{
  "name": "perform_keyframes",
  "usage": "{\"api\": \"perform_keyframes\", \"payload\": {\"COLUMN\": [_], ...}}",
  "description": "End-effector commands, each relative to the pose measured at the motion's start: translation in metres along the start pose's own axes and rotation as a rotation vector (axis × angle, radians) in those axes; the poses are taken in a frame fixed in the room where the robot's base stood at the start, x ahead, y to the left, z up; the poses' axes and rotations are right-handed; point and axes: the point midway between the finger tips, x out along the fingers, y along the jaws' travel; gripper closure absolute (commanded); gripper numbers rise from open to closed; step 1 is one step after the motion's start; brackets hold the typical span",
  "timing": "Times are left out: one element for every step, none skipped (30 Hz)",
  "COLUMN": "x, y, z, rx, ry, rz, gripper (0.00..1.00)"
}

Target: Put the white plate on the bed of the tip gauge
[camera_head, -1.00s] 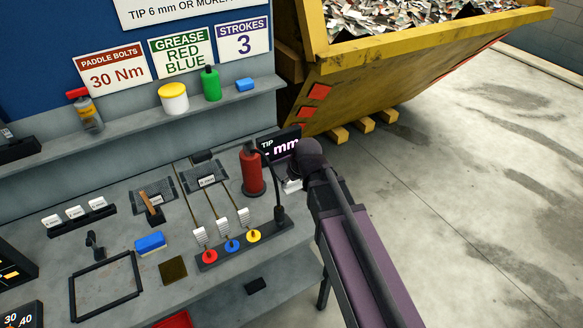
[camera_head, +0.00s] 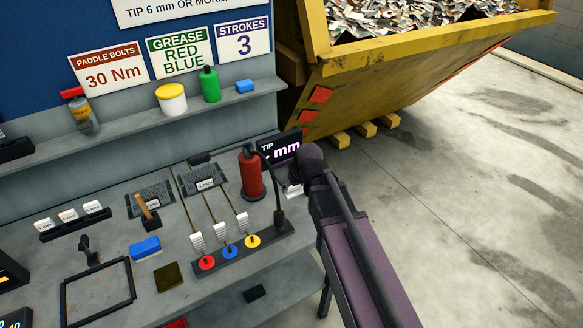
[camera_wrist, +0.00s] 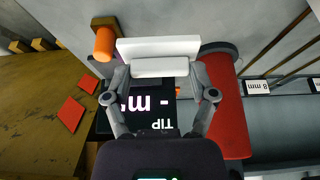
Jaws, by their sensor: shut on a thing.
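The white plate (camera_wrist: 158,46) is between the fingertips of my gripper (camera_wrist: 160,68) in the wrist view. The gripper is shut on it. In the head view only a small white part (camera_head: 293,191) shows beside my dark wrist, which hides most of the gripper. The tip gauge's black display (camera_head: 283,147) reads "TIP - mm" and stands just behind my gripper. The display also shows upside down in the wrist view (camera_wrist: 150,112), between the fingers. The gauge's bed is not clearly visible; I cannot tell whether the plate touches it.
A red cylinder (camera_head: 251,174) stands close on the left of my gripper. An orange cylinder (camera_wrist: 104,43) is near the plate's left end. A rail with red, blue and yellow knobs (camera_head: 230,252) lies at the bench front. A yellow skip (camera_head: 400,75) stands behind.

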Motion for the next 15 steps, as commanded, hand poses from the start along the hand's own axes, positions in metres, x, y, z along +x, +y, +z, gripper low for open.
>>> {"api": "perform_keyframes", "payload": {"x": [0.004, 0.006, 0.009, 0.011, 0.013, 0.016, 0.019, 0.021, 0.025, 0.027, 0.030, 0.033, 0.035, 0.038, 0.041], "y": [0.004, 0.005, 0.008, 0.010, 0.013, 0.016, 0.018, 0.021, 0.024, 0.027, 0.029, 0.033, 0.036, 0.038, 0.042], "z": [-0.007, -0.010, -0.015, -0.019, -0.023, -0.029, -0.034, -0.039, -0.045, -0.049, -0.054, -0.059, -0.064, -0.069, -0.074], "rx": [0.000, 0.000, 0.000, 0.000, 0.000, 0.000, 0.000, 0.000, 0.000, 0.000, 0.000, 0.001, 0.001, 0.001, 0.001], "ry": [0.000, 0.000, 0.000, 0.000, 0.000, 0.000, 0.000, 0.000, 0.000, 0.000, 0.000, 0.000, 0.000, 0.000, 0.000], "rz": [0.000, 0.000, 0.000, 0.000, 0.000, 0.000, 0.000, 0.000, 0.000, 0.000, 0.000, 0.000, 0.000, 0.000, 0.000], "gripper": [0.84, 0.84, 0.84, 0.84, 0.84, 0.84, 0.84, 0.84, 0.84, 0.84, 0.84, 0.84, 0.84, 0.84, 0.84]}}
